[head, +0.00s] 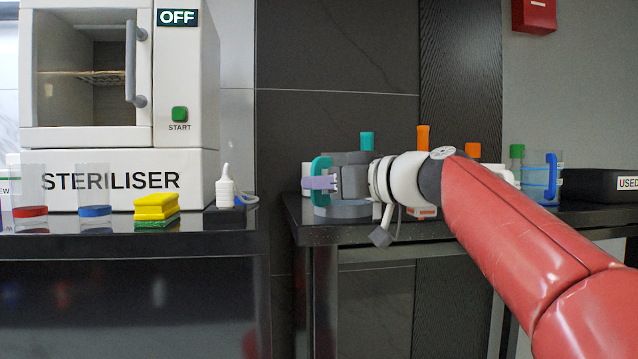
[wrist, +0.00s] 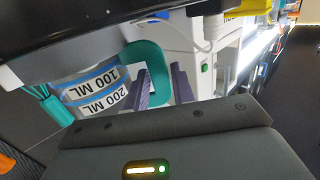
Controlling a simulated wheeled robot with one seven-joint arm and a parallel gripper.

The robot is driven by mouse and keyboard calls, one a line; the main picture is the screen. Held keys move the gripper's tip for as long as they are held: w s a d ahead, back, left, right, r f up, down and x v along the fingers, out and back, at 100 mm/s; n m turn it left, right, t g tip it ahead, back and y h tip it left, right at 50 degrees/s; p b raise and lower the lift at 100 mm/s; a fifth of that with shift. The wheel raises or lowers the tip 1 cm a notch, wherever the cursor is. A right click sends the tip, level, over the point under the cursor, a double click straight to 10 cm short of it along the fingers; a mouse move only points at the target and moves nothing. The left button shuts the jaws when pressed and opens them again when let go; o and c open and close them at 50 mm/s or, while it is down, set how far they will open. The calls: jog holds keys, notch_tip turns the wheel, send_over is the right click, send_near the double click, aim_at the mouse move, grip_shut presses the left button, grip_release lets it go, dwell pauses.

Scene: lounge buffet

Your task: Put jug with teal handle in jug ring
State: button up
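The jug's teal handle (head: 321,181) shows beside the tip of my gripper (head: 321,183) in the head view, where my gripper and wrist hide much of the jug. In the wrist view, the clear jug (wrist: 95,90) has blue bands marked 100 ML and 200 ML, and its teal handle (wrist: 158,75) lies between the purple fingers of my gripper (wrist: 162,86). The fingers look closed on the handle's bar, one inside its loop and one outside. A grey round base (head: 342,210) shows under the jug on the right table; I cannot tell if it is the jug ring.
Another clear jug with a blue handle (head: 551,177) stands farther right, near a black USED box (head: 600,185). Coloured tops, including teal (head: 366,141) and orange (head: 423,138), rise behind my arm. A steriliser (head: 115,100), yellow sponge (head: 155,206) and white bottle (head: 225,188) stand left, across a gap.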

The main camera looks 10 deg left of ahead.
jog(key=shift+v, duration=2.4)
jog(key=o, duration=0.5)
jog(key=shift+o, duration=0.2)
jog(key=shift+w, duration=0.1)
jog(key=s+d+r, duration=0.2)
jog(key=d+r, duration=0.2)
jog(key=shift+s+r+p, duration=0.2)
jog(key=shift+s+p, duration=0.2)
jog(key=shift+p, duration=0.05)
jog(key=shift+f, duration=0.1)
